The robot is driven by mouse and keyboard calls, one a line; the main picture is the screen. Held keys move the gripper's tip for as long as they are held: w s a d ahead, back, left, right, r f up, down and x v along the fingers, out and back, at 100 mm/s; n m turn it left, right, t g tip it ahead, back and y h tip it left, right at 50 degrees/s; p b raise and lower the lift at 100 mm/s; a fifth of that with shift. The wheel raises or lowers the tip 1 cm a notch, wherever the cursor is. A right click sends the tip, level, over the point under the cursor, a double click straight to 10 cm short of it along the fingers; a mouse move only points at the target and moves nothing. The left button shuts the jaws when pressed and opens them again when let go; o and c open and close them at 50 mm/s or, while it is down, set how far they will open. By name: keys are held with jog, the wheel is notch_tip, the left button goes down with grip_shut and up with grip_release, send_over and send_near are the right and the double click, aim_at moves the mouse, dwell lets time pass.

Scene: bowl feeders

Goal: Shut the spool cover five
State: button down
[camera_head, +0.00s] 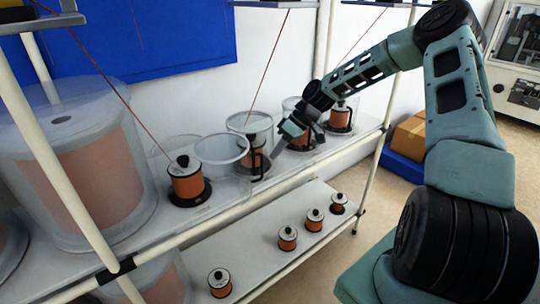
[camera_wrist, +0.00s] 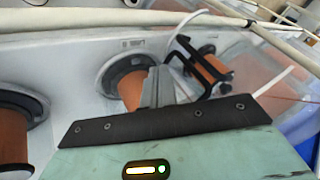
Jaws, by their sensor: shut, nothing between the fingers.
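Copper wire spools stand in a row on the upper shelf, with clear covers around or beside several of them. A spool with a black knob (camera_head: 186,184) stands uncovered. A clear cover (camera_head: 222,150) is tipped open beside it, to its right. Another clear cover (camera_head: 249,121) is raised by the spool behind. My gripper (camera_head: 283,134) is shut and empty, in front of the spools at mid-shelf. In the wrist view its grey fingers (camera_wrist: 166,88) are close to a black handle (camera_wrist: 202,68); contact cannot be told. I cannot read which cover is number five.
A large clear-covered spool (camera_head: 80,165) fills the left of the upper shelf. Several small spools (camera_head: 287,238) stand on the lower shelf. A white post (camera_head: 45,160) and thin wires (camera_head: 268,65) cross the space. A cardboard box (camera_head: 408,137) sits on the right.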

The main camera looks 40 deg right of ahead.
jog(key=shift+s+a+p, duration=0.25)
jog(key=shift+s+a, duration=0.1)
jog(key=shift+a, duration=0.6)
jog(key=shift+s+a+p, duration=0.2)
jog(key=shift+s+a, duration=0.1)
jog(key=shift+a, duration=0.6)
jog(key=shift+a, duration=0.1)
